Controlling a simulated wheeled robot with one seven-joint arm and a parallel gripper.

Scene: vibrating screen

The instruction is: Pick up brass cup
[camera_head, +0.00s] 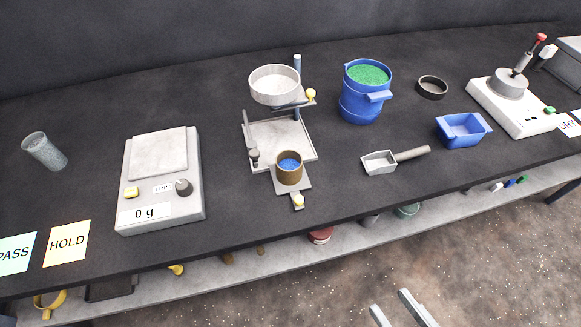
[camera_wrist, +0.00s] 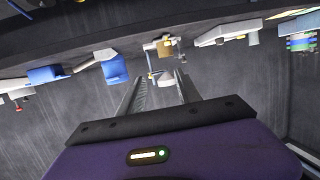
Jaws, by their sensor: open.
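The brass cup (camera_head: 289,171) holds blue granules and stands upright on a small plate at the front of the screen stand, in the middle of the dark table. In the wrist view the cup (camera_wrist: 165,47) appears small and far off, beyond my fingers. My gripper (camera_head: 404,312) shows at the bottom edge of the head view, its two fingers parted, in front of the table and well short of the cup. In the wrist view my gripper (camera_wrist: 160,82) is open with nothing between its fingers.
A sieve pan (camera_head: 274,86) on a post (camera_head: 297,68) stands above and behind the cup. A scale (camera_head: 160,180) is to the left. A metal scoop (camera_head: 380,162), a blue bucket (camera_head: 360,105) and a blue tray (camera_head: 463,131) are to the right. A shelf (camera_head: 345,235) runs below the tabletop.

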